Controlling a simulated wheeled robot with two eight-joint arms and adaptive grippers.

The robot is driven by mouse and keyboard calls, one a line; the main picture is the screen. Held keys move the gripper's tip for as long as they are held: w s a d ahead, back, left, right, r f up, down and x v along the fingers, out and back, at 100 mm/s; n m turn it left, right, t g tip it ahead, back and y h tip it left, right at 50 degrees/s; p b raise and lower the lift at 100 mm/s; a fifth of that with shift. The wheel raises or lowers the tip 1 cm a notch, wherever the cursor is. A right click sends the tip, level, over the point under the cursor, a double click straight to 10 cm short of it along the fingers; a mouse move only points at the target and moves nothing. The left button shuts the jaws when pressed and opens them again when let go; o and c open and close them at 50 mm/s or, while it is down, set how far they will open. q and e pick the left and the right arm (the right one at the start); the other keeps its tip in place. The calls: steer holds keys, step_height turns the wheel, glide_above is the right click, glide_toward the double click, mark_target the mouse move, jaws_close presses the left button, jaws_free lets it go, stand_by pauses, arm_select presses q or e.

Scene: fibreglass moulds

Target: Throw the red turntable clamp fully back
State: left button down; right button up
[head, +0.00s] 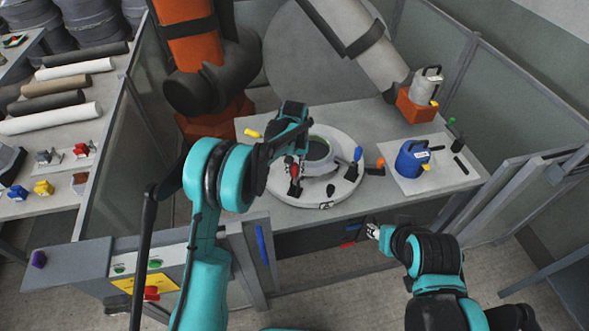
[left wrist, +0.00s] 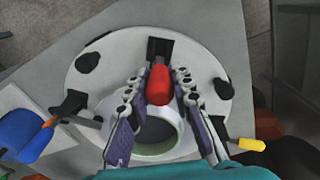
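The red clamp (head: 294,170) is on the near left part of the round pale turntable (head: 343,192). In the left wrist view its red handle (left wrist: 159,86) points toward the ring in the middle, with its black base (left wrist: 159,49) near the turntable rim (left wrist: 104,52). My left gripper (head: 291,158) is over the turntable. In the left wrist view its fingers (left wrist: 158,82) are apart, one on each side of the red handle, with narrow gaps showing. My right gripper (head: 371,231) is low in front of the table edge, away from the turntable; its fingers are too small to read.
The turntable also carries a blue-handled clamp (head: 357,154) and a yellow-handled clamp (head: 253,133). A blue jug (head: 412,160) stands on a white mat (head: 440,183) at the right. An orange block with a grey container (head: 426,88) is behind it. Panels enclose the table's sides.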

arm_select(q)
steer(key=shift+s, duration=0.15)
steer(key=shift+s+a+f+t+h+b, duration=0.2)
steer(key=shift+s+f+t+h+b, duration=0.15)
steer(key=shift+s+t+b, duration=0.6)
steer(key=shift+s+a+f+t+h+b, duration=0.3)
steer(key=shift+s+t+b, duration=0.15)
steer(key=shift+t+b, duration=0.95)
steer(key=shift+s+a+f+t+h+b, duration=0.15)
steer(key=shift+s+f+t+h+b, duration=0.2)
steer(key=shift+s+t+b, duration=0.75)
steer(key=shift+w+r, duration=0.1)
steer(key=shift+w, duration=0.3)
steer(key=c, duration=1.3)
jaws_free()
